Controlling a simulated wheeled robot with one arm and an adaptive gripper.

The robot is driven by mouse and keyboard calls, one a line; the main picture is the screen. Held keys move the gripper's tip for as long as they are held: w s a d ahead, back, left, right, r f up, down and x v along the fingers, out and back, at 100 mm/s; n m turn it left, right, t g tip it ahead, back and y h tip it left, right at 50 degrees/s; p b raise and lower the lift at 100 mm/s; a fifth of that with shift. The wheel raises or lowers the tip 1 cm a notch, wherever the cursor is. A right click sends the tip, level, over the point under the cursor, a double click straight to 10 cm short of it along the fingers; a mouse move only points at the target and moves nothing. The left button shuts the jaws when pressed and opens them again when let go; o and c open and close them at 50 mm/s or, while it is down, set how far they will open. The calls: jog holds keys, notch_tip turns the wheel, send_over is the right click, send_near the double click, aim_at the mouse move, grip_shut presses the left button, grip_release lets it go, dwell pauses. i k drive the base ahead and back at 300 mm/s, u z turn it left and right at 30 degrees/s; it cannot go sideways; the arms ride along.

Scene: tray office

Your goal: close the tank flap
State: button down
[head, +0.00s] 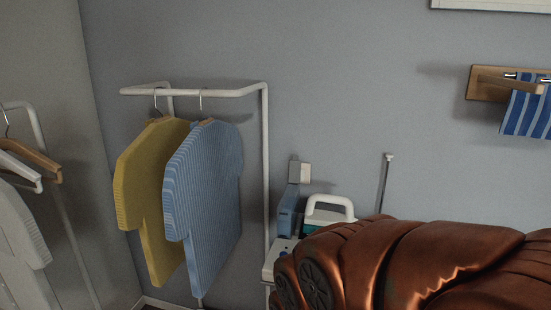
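A white appliance (270,265) stands low at the centre, in front of the wall. A blue upright part (287,212) rises at its back left, and a narrow grey piece (294,172) stands up above it. These look like the tank and its raised flap, but they are too small to be sure. A white handle (331,200) over a teal body (312,229) is just right of the blue part. The appliance's lower right is hidden behind a large copper-coloured part of my arm. My gripper is not in view.
A white rail (195,93) at left holds a yellow shirt (150,200) and a blue shirt (210,200). More hangers and a pale garment (20,230) are at far left. A thin rod (385,185) and a striped towel (527,108) are at right.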

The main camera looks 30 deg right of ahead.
aim_at(295, 164)
jog(key=u, duration=0.2)
jog(key=k, duration=0.35)
jog(key=z, duration=0.95)
jog(key=i, duration=1.2)
jog(key=u, duration=0.55)
